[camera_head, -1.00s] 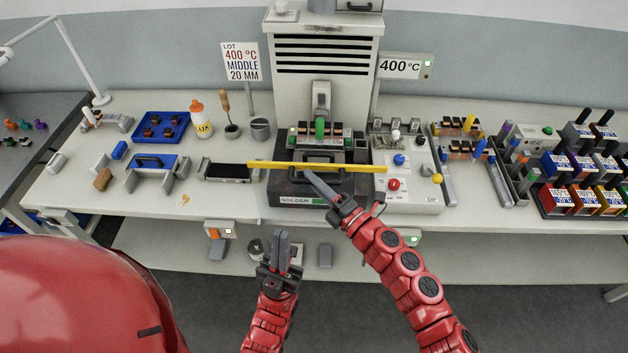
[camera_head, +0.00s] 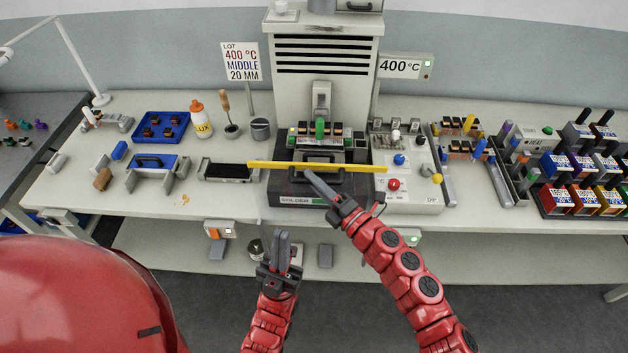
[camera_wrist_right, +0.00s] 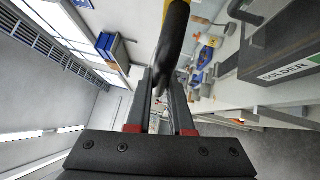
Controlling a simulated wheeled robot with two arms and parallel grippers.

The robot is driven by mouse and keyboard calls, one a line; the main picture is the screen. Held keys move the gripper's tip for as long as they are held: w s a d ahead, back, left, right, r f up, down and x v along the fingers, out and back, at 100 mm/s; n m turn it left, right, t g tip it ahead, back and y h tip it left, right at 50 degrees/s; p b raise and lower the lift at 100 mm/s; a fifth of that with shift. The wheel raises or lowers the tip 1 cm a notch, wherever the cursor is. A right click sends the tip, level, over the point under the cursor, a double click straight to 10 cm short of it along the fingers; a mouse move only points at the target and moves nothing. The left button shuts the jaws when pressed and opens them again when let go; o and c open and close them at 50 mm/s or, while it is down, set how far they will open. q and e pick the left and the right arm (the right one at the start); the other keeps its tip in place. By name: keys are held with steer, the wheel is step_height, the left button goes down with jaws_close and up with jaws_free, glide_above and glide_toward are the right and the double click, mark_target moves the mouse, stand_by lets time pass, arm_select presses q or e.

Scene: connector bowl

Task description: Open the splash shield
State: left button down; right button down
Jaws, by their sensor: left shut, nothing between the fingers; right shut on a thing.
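The splash shield shows as a long yellow bar (camera_head: 275,165) across the front of the solder machine (camera_head: 285,190), with a dark handle (camera_head: 338,184) just below it. My right gripper (camera_head: 309,176) reaches the handle from below right and is shut on it. In the right wrist view the dark handle (camera_wrist_right: 173,45) runs between the fingers (camera_wrist_right: 160,90), with some yellow beyond it. The fingers and arm hide part of the handle. My left gripper (camera_head: 282,242) is shut and empty, pointing up in front of the bench edge, apart from the shield.
A black tray (camera_head: 228,172) and a blue-topped fixture (camera_head: 152,165) stand left of the machine. A control panel with knobs (camera_head: 408,190) is close on the right. Coloured boxes (camera_head: 585,170) fill the right end. The bench front between left fixtures and machine is clear.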

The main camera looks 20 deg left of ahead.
step_height(320, 180, down, 26)
steer(key=b, duration=2.4)
steer(key=c, duration=0.8)
jaws_free()
steer(key=b+v, duration=0.1)
steer(key=v, duration=1.6)
steer(key=shift+s+d+b, duration=0.15)
steer(key=shift+b, duration=0.15)
steer(key=shift+r, duration=0.15)
